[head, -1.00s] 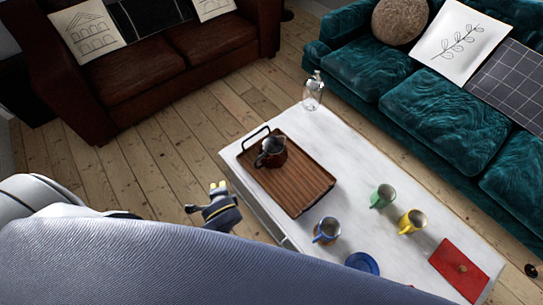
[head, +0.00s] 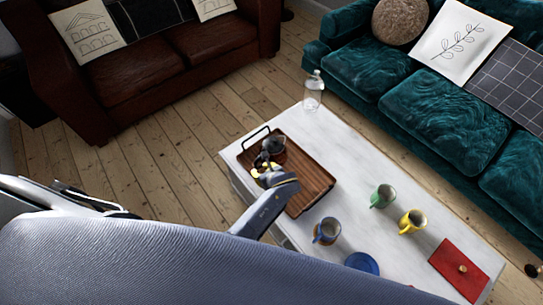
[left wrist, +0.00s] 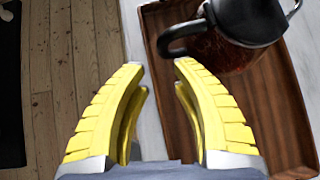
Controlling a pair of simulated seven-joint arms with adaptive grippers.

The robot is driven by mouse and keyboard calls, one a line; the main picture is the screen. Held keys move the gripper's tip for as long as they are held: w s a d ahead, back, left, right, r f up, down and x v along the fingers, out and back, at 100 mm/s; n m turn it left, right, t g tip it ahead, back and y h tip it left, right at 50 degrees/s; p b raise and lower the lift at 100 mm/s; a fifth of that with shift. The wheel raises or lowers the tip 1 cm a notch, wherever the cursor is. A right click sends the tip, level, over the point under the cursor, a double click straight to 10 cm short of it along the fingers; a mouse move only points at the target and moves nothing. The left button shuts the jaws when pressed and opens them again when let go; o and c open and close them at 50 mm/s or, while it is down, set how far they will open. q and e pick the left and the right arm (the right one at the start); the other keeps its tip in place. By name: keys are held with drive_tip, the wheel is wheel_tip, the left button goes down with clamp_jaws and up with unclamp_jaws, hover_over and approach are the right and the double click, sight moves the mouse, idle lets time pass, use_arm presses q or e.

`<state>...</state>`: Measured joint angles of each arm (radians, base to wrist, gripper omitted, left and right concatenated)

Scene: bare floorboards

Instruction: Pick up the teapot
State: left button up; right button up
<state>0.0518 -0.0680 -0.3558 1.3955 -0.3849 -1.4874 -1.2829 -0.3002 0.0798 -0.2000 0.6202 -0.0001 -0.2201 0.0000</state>
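The teapot (head: 277,148) is dark, with a reddish-brown lower body, and stands upright on the wooden tray (head: 314,181). My left gripper (head: 262,166) is just in front of the teapot in the head view and partly covers it. In the left wrist view the yellow fingers (left wrist: 160,75) are apart with nothing between them. There the teapot (left wrist: 250,22) and its black handle (left wrist: 175,40) lie beyond and to the right of the fingertips, with the handle near the right fingertip; whether they touch I cannot tell. My right gripper is not in view.
The white table (head: 355,148) also holds a blue mug (head: 326,232), a green mug (head: 382,196), a yellow mug (head: 412,222), a blue plate (head: 362,263), a red book-like item (head: 460,268) and a clear bottle (head: 313,92). Sofas stand behind and to the right.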

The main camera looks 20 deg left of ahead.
sight(257, 168)
use_arm(q)
drive_tip(key=shift+x, duration=3.85)
drive_tip(key=shift+w+d, duration=0.1)
clamp_jaws()
drive_tip(key=shift+w, duration=0.1)
